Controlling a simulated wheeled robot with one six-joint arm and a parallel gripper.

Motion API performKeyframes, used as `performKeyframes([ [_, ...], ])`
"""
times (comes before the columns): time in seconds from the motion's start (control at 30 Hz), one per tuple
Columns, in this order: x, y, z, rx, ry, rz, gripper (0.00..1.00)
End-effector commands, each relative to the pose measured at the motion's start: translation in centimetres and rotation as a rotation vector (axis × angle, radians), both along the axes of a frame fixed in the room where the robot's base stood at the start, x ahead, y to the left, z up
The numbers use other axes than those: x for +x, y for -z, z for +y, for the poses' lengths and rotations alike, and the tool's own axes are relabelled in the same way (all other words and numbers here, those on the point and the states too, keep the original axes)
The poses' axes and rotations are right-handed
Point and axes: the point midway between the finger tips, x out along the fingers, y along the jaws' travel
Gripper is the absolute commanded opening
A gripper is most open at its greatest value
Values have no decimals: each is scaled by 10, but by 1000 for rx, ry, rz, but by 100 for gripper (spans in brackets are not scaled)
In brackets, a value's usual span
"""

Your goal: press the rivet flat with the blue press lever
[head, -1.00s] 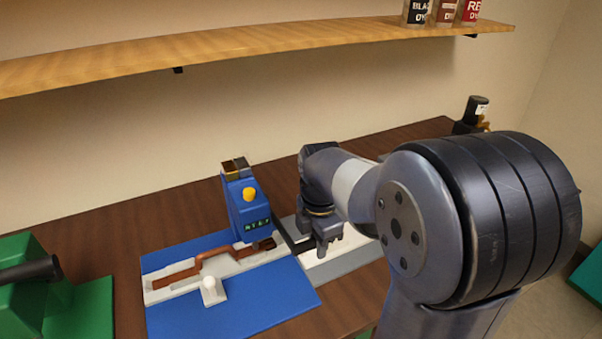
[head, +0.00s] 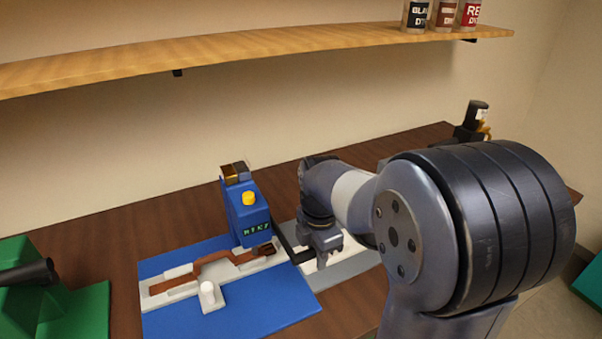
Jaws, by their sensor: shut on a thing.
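My gripper points down at the right of the press, shut, apparently on the bar's end; the fingers hide the contact. A brown strap (head: 215,268) lies in a pale fixture (head: 155,288) on a blue base (head: 250,302), one end under the press. I cannot make out the rivet.
A green machine (head: 30,285) with a black handle stands at the left. A white-grey plate (head: 350,268) lies under my gripper. A wooden shelf (head: 250,48) with dye bottles (head: 443,14) runs above. A small black device (head: 473,122) stands at the back right.

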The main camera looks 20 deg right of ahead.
Motion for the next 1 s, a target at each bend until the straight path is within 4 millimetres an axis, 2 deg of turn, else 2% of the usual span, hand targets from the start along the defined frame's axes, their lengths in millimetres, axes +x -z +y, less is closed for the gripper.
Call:
performKeyframes([
  [0.13, -4, -3, 0, 0, 0, 15, 9],
  [0.5, -2, -30, 0, 0, 0, 12, 9],
  [1.0, -2, -36, 0, -1, 0, 12, 9],
])
